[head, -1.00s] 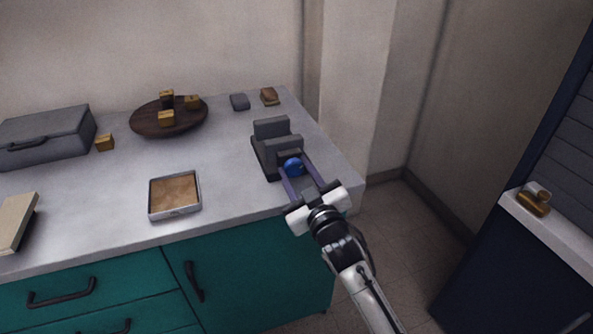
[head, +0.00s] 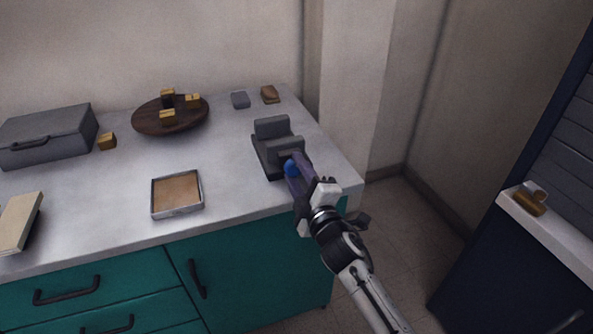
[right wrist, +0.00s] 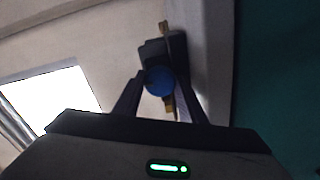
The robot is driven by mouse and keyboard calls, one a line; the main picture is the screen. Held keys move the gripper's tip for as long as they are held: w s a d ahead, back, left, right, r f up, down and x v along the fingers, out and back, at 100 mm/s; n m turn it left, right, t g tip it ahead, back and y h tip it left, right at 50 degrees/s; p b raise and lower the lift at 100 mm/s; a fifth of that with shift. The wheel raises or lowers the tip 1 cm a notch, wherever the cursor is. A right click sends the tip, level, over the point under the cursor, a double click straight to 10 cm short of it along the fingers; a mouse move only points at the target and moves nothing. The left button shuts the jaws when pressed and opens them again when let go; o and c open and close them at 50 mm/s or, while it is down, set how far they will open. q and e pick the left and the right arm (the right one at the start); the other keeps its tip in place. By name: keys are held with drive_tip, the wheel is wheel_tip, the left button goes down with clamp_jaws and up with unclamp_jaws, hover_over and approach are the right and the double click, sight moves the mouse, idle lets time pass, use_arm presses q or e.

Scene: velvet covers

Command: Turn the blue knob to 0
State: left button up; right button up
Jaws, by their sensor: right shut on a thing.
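The blue knob (head: 291,168) is on the front of a dark grey device (head: 268,150) at the right end of the counter. My right gripper (head: 297,172) is shut on the knob, with its fingers on either side of it. In the right wrist view the knob (right wrist: 159,81) shows between the two finger ends (right wrist: 160,88), with the dark device behind it. The knob's marking and its 0 cannot be read. My left gripper is not in view.
The counter (head: 235,180) also holds a shallow tray (head: 177,193), a round wooden board (head: 150,122) with small brass-coloured blocks, a grey case (head: 45,138) and a book (head: 18,222). A navy cabinet (head: 490,270) stands at the right. Counter space left of the device is clear.

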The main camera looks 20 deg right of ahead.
drive_tip(key=shift+n, duration=1.1)
drive_tip(key=o, duration=1.1)
drive_tip(key=shift+c, duration=0.2)
